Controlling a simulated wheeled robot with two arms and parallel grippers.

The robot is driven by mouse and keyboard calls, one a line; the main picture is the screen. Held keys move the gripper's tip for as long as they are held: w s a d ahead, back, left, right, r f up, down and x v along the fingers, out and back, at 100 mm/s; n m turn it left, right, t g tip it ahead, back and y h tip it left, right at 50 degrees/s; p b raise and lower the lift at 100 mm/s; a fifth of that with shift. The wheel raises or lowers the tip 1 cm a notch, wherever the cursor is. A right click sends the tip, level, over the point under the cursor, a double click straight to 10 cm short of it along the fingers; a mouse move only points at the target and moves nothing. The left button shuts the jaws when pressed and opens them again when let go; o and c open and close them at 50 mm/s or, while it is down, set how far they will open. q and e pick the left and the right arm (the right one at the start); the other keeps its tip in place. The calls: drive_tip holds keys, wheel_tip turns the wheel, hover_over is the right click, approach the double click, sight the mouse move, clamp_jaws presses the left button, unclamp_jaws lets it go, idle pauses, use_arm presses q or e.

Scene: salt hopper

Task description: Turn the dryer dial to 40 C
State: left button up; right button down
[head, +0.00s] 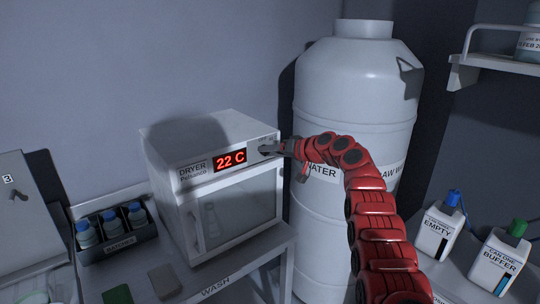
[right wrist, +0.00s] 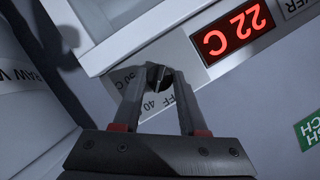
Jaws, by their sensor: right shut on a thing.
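The white dryer (head: 222,185) stands on a bench in the head view, its red display (head: 230,159) reading 22 C. In the right wrist view the display (right wrist: 232,32) appears upside down. The dark dial (right wrist: 157,73) is at the dryer's top right front, with OFF, 40 and another C marking printed around it. My right gripper (right wrist: 160,82) is shut on the dial, one finger on each side; in the head view the right gripper (head: 272,148) reaches the panel from the right. The dial's pointer is mostly hidden by the fingers. My left gripper is not in view.
A large white water tank (head: 345,100) stands right behind my right arm, close to the dryer. A rack of blue-capped bottles (head: 118,245) is left of the dryer. White cans (head: 500,262) stand at the lower right, below a wall shelf (head: 505,62).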

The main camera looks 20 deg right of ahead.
drive_tip(key=shift+m, duration=0.4)
idle(0.3)
drive_tip(key=shift+c, duration=2.2)
unclamp_jaws()
drive_tip(key=b+v, duration=0.7)
drive_tip(key=v, duration=1)
drive_tip(key=shift+d, duration=0.3)
